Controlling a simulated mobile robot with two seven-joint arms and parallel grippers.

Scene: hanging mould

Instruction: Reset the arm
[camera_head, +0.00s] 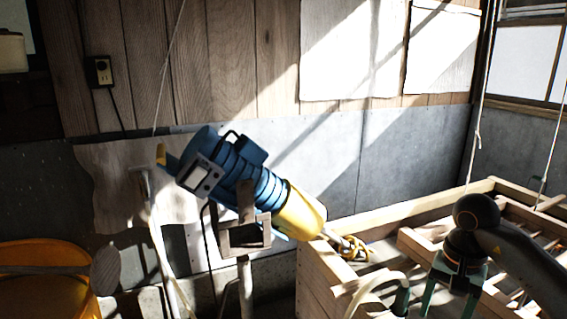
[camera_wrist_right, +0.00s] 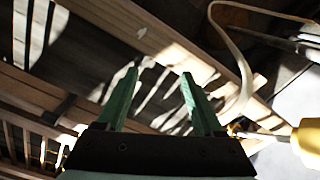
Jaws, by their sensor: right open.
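My right gripper (camera_head: 455,290) is at the lower right of the head view, over the wooden vat, with its green fingers pointing down. In the right wrist view the two green fingers (camera_wrist_right: 160,78) stand apart with nothing between them. A wooden slatted frame (camera_head: 430,245), which looks like the hanging mould, lies at the vat, partly hidden behind my right arm. Wooden bars and slats (camera_wrist_right: 40,88) also show beyond the fingers in the right wrist view. I cannot tell whether the gripper touches any wood. My left gripper is not in view.
The wooden vat (camera_head: 318,277) fills the lower right. Ropes (camera_head: 478,130) hang above it. A blue and yellow motor mixer (camera_head: 255,180) on a stand leans toward the vat. A pale curved hose (camera_head: 365,290) lies near the gripper. An orange tub (camera_head: 45,255) stands at left.

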